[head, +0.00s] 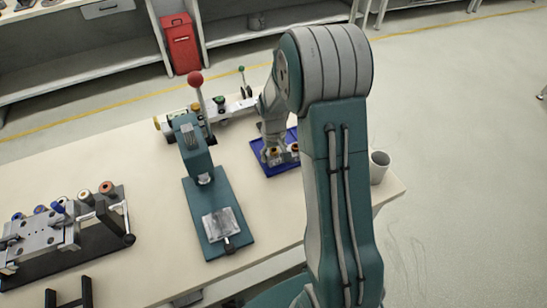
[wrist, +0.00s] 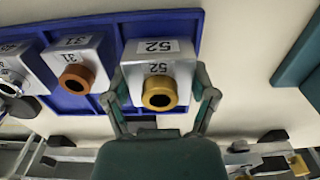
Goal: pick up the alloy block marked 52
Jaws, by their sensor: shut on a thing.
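The alloy block marked 52 (wrist: 160,66) is a silver block with a brass-coloured ring on its front face, at the right end of the blue tray (wrist: 108,20) in the wrist view. My gripper (wrist: 162,88) has one finger on each side of this block and is shut on it. In the head view my gripper (head: 272,155) is over the blue tray (head: 262,163), partly hidden by my own arm. Whether the block is clear of the tray floor cannot be told.
Blocks marked 31 (wrist: 77,65) and 45 (wrist: 14,72) sit left in the tray. A teal press with a red-knobbed lever (head: 208,190) stands left of the tray. A fixture (head: 60,235) stands far left.

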